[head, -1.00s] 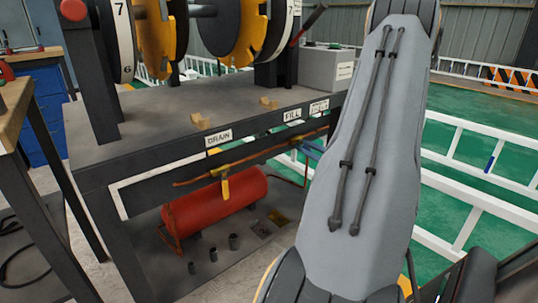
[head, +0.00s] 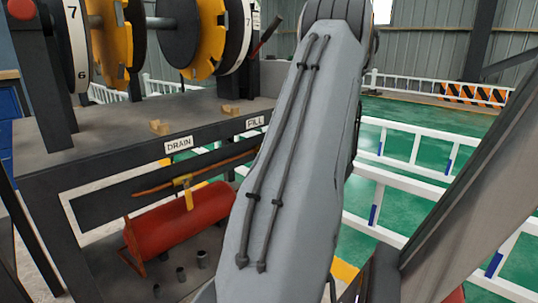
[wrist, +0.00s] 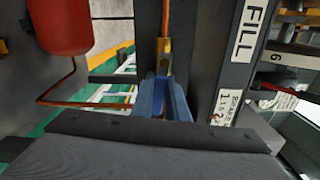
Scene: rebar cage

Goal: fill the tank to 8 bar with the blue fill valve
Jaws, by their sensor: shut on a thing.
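The red tank (head: 180,228) lies under the grey bench; part of it shows in the wrist view (wrist: 62,22). A yellow valve lever (head: 187,192) hangs on the copper pipe below the DRAIN label (head: 179,145). The FILL label (head: 255,122) is to its right; my arm hides the spot below and right of it. In the wrist view, the blue fill valve handle (wrist: 156,92) sits at the end of a brass fitting on the copper pipe. My gripper (wrist: 166,103) is shut on this handle; its fingertips are hard to tell from the blue. I see no pressure gauge.
Yellow and black wheels (head: 208,42) stand on the bench top. Several short dark cylinders (head: 181,275) stand beside the tank. White railings (head: 405,150) with open green floor lie to the right. A second label (wrist: 229,107) is beside FILL in the wrist view.

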